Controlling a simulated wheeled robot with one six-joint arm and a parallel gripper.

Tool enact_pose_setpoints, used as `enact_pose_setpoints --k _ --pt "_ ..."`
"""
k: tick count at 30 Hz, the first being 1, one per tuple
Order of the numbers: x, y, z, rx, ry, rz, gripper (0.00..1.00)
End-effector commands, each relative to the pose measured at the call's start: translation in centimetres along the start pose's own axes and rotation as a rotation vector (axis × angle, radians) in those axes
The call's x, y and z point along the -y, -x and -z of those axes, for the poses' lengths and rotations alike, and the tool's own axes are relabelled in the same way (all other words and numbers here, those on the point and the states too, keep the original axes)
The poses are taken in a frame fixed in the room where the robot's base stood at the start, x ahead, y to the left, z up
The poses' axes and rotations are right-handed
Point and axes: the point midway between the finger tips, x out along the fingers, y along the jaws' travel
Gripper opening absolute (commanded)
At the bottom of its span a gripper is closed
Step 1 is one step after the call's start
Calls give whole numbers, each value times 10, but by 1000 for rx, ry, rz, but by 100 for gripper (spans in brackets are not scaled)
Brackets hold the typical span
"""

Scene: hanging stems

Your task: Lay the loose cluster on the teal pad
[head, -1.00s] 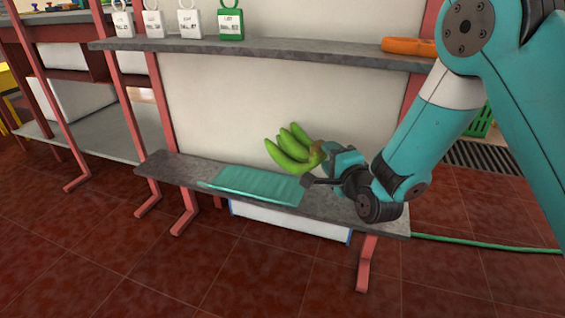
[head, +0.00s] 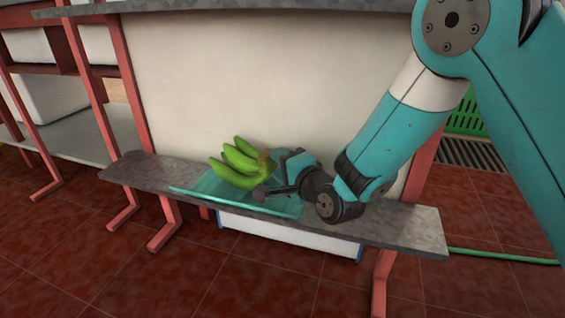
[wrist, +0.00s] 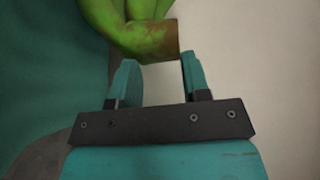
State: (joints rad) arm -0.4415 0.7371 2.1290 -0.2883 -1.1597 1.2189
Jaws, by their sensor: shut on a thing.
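The loose cluster is a bunch of green bananas (head: 238,163) with a brown stem end. In the head view it is over the teal pad (head: 285,208), which lies on the low grey shelf; I cannot tell whether its underside touches the pad. My gripper (head: 271,174) is at the cluster's right end, shut on the stem. In the wrist view the fingers (wrist: 157,75) stand either side of the brown stem end of the cluster (wrist: 148,38). The teal pad (wrist: 45,75) fills the left of that view, below the cluster.
The low grey shelf (head: 405,225) has bare room right of the pad. A pale wall panel stands close behind it, and an upper shelf (head: 270,7) runs above. A white box (head: 285,234) is under the low shelf. A green crate (head: 468,116) stands at the right.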

Motion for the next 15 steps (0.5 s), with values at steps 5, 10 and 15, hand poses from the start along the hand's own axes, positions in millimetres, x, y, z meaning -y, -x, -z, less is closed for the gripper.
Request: enact_pose_setpoints --k 5,10,15 --pt "-12 -2 1 -4 -2 8 0" --pt "-13 -2 1 -5 -3 8 0" --pt "-13 -2 1 -4 -2 8 0"
